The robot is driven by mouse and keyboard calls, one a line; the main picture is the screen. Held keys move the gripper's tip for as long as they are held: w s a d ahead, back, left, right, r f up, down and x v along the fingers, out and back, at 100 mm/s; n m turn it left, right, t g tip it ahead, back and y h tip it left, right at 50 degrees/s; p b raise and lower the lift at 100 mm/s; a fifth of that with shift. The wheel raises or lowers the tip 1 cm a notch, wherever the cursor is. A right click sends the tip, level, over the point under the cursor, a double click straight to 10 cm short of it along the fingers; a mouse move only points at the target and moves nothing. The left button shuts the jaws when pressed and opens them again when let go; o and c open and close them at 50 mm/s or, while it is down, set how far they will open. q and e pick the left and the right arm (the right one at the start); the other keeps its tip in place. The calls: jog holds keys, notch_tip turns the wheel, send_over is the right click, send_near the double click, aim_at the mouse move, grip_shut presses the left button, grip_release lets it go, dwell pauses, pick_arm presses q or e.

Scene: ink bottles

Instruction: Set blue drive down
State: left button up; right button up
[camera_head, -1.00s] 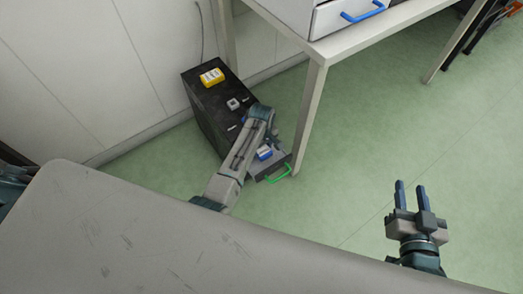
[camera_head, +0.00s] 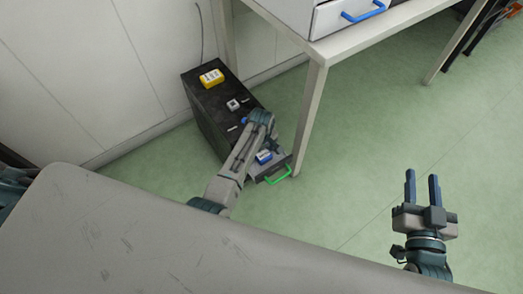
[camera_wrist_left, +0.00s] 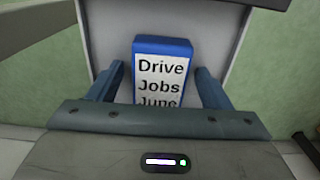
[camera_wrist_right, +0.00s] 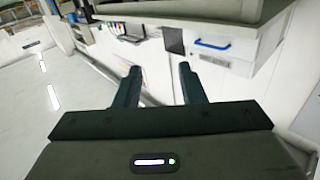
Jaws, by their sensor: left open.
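The blue drive (camera_wrist_left: 162,45) has a white label reading "Drive Jobs June". In the left wrist view it lies between the fingers of my left gripper (camera_wrist_left: 160,85), with a gap on each side. In the head view the drive (camera_head: 264,157) is in the open drawer (camera_head: 285,163) with the green handle, low on the black cabinet. My left gripper (camera_head: 273,146) is open, at the drawer; my arm partly hides it there. My right gripper (camera_head: 423,175) is open and empty over the floor at the right; it also shows in the right wrist view (camera_wrist_right: 158,75).
On the black cabinet (camera_head: 205,115) stand a yellow box (camera_head: 211,78), a small white item (camera_head: 233,104) and a flat white piece (camera_head: 232,128). A table leg (camera_head: 310,115) stands close right of the drawer. A blue-handled drawer (camera_head: 345,15) is above. The green floor between is clear.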

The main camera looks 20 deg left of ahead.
aim_at(262, 152)
pick_arm(q)
jog(key=shift+r, duration=0.35)
notch_tip(262, 152, up, 6)
jog(key=shift+p, duration=1.1)
notch_tip(262, 152, up, 5)
jog(key=p, duration=0.1)
jog(key=s+a+m+t, duration=0.2)
jog(key=s+a, duration=0.1)
jog(key=s, duration=0.4)
jog(key=s+a+m+t, duration=0.2)
jog(key=s+a+m, duration=0.1)
jog(key=s, duration=0.3)
jog(key=s+r+m+t+h, duration=0.1)
jog(key=s+r+m+t, duration=0.4)
jog(key=s+r, duration=0.8)
jog(key=shift+a+m+h, duration=0.2)
jog(key=shift+m+h, duration=0.1)
pick_arm(e)
jog(key=s+a+f+g, duration=0.1)
jog(key=s+f+g, duration=0.7)
jog(key=f, duration=0.3)
jog(key=shift+s+f+g, duration=0.25)
jog(key=shift+s+g, duration=0.05)
jog(key=shift+g, duration=0.3)
pick_arm(q)
jog(key=shift+s, duration=0.1)
jog(key=shift+c, duration=0.2)
